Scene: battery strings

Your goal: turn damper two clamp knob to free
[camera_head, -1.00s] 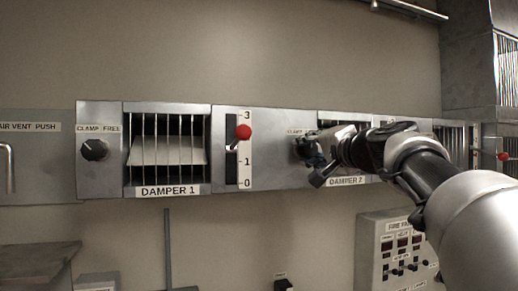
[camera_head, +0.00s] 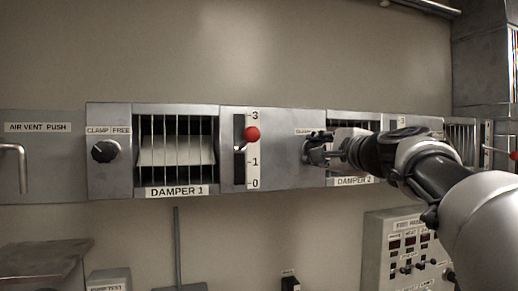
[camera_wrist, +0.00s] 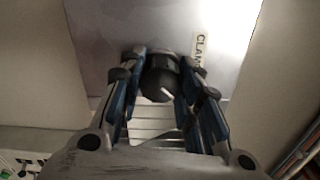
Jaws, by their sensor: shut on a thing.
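The damper two clamp knob (camera_wrist: 160,82) is black and round with a white pointer line. In the wrist view it sits between the two fingers of my gripper (camera_wrist: 162,80), which is shut on it. The white line slants toward the lower right of that picture. The label beside the knob (camera_wrist: 200,52) shows only partly, reading "CLAM". In the head view my gripper (camera_head: 318,150) is at the panel just left of the Damper 2 grille (camera_head: 352,119), and it hides the knob and most of its label.
Left of it stand a lever with a red ball (camera_head: 252,134) on a 0 to 3 scale, the Damper 1 grille (camera_head: 177,110) and its clamp knob (camera_head: 105,151). A control box (camera_head: 378,225) hangs below my arm. The wall above the panel is bare.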

